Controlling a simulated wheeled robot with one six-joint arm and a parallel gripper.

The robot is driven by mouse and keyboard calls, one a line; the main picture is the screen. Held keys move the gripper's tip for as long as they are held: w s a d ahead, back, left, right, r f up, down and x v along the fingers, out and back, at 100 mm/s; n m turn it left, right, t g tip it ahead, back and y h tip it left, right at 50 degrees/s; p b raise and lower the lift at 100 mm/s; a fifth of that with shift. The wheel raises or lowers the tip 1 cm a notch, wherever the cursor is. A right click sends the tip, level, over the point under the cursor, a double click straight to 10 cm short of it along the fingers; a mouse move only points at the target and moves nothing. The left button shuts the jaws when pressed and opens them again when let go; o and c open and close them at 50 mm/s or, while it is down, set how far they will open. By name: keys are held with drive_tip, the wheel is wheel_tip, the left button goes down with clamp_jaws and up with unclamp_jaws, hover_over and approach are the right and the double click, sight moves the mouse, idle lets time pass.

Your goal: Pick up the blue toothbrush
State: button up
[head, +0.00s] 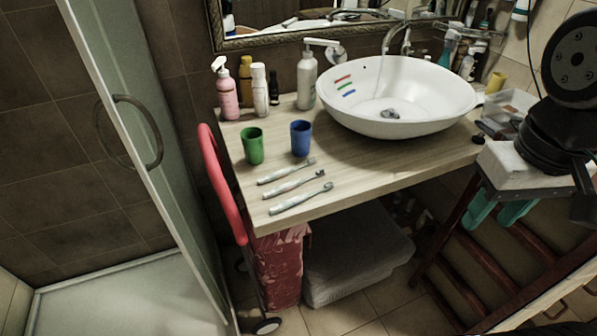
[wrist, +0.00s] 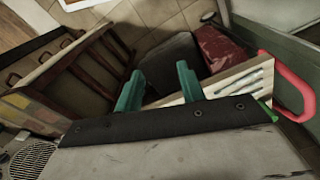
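Three slim toothbrushes lie side by side near the counter's front left edge: a rear one (head: 285,172), a middle one (head: 293,185) and a front one (head: 300,199). All look pale grey-white, and I cannot tell which is blue. They also show small in the wrist view, at the right on the counter (wrist: 226,82). My gripper (head: 497,213) has teal fingers, low at the right in the head view, well apart from the toothbrushes. In the wrist view its fingers (wrist: 159,88) stand apart with nothing between them.
A green cup (head: 252,146) and a blue cup (head: 301,138) stand just behind the toothbrushes. Bottles (head: 227,92) stand behind them. A white basin (head: 440,92) with red, green and blue marks fills the counter's middle. A red rail (head: 220,180) runs along the left edge.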

drive_tip(key=w+a+f+n+g, duration=0.1)
drive_tip(key=w+a+f+n, duration=0.1)
drive_tip(key=w+a+n, duration=0.25)
drive_tip(key=w+a+f+n+g, duration=0.1)
drive_tip(key=w+a+f+n, duration=0.2)
drive_tip(key=w+a, duration=0.3)
drive_tip(key=n+t, duration=0.1)
drive_tip(key=n, duration=1.4)
approach(299, 197)
drive_tip(key=shift+s+a+f+m, duration=0.25)
drive_tip(key=shift+s+a, duration=0.05)
drive_tip(key=shift+a, duration=0.05)
drive_tip(key=shift+w+n, duration=0.1)
drive_tip(key=shift+n, duration=0.3)
drive_tip(key=shift+a+n, duration=0.1)
drive_tip(key=shift+n, duration=0.2)
drive_tip(key=shift+f, duration=0.45)
drive_tip(key=f, duration=0.4)
drive_tip(key=d+f, duration=0.1)
drive_tip(key=f, duration=0.2)
drive_tip(key=shift+w+r, duration=0.1)
clamp_jaws()
